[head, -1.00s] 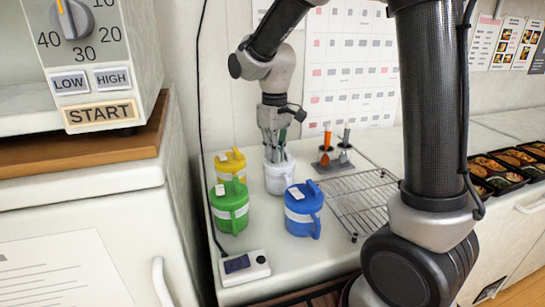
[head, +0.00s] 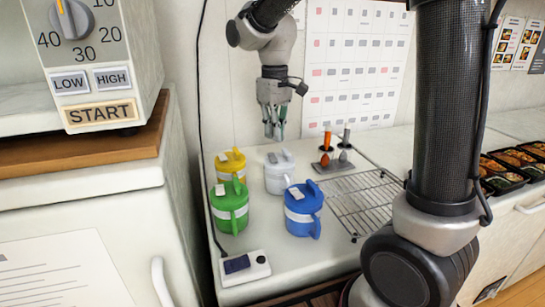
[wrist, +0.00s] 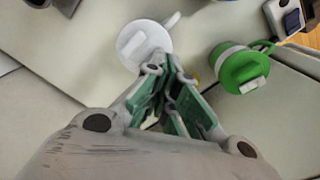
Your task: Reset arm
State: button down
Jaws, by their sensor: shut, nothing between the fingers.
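My gripper (head: 274,132) is above the counter, over the white lidded mug (head: 279,174), with a gap between its fingertips and the mug's lid. Its fingers are shut and nothing is between them. In the wrist view the gripper's green-padded fingers (wrist: 168,82) come together, and the white mug (wrist: 145,45) shows beyond the fingertips. The white mug stands upright with its lid on.
A yellow mug (head: 231,163), a green mug (head: 229,207) and a blue mug (head: 303,209) stand around the white one. A wire rack (head: 362,202), a utensil holder (head: 334,164) and a small white device (head: 245,268) share the counter. Bento trays (head: 515,165) lie far right.

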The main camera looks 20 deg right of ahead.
jog(key=shift+r, duration=0.3)
jog(key=s+d+r+m+t, duration=0.1)
jog(key=s+d+m+t, duration=0.1)
jog(key=s+d, duration=0.5)
jog(key=s+d+r+m+t, duration=0.2)
jog(key=s+d+m, duration=0.2)
jog(key=s+d, duration=0.4)
jog(key=s, duration=0.7)
jog(key=shift+r, duration=0.2)
dwell(0.6)
